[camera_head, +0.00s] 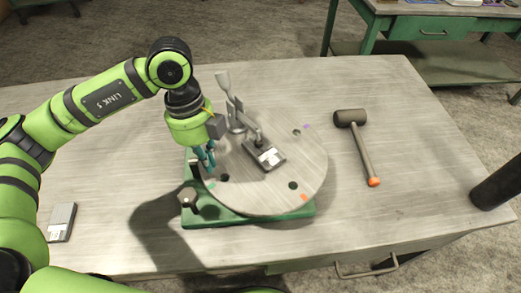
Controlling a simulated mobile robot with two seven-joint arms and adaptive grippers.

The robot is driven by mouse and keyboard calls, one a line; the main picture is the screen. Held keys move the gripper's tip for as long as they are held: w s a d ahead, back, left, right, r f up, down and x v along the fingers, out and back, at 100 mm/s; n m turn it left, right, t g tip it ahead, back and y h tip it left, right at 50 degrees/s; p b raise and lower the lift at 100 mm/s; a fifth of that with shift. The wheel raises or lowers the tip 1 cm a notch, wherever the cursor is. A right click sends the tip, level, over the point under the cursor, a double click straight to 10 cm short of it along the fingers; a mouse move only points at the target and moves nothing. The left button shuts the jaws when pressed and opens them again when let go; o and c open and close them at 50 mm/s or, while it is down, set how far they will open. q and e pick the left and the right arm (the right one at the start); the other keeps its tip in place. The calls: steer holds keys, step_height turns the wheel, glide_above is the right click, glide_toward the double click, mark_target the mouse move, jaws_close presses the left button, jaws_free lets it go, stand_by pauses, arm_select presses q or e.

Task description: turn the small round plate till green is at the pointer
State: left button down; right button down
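The small round plate (262,195), pale grey metal, lies on a green base (250,221) on the table. Its rim carries a green mark (211,186) at the left front, an orange mark (303,197) at the right front and a purple mark (306,126) at the back right. Dark holes also show in it. My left gripper (206,160) points down at the plate's left edge, behind the green mark; whether it touches the plate or how far its fingers are apart is unclear. A knobbed post (187,198) stands at the base's left; I cannot make out which part is the pointer. My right gripper is out of view.
A clamp (265,152) with an upright handle (223,82) stands on the plate. A mallet (358,141) lies to the right on the table (410,190). A small grey block (61,222) lies at the left. The table's right part is mostly clear.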

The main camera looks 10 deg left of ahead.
arm_select(q)
steer(key=shift+w+a, duration=0.15)
steer(key=shift+w, duration=0.05)
stand_by(0.3)
steer(key=shift+w+a, duration=0.35)
steer(key=shift+w, duration=0.3)
steer(key=shift+w+b, duration=0.15)
steer(key=shift+b, duration=0.15)
steer(key=shift+w+a, duration=0.35)
steer(key=shift+w, duration=0.35)
steer(key=shift+w+a+b, duration=0.2)
steer(key=shift+w+b, duration=0.1)
steer(key=shift+w, duration=0.65)
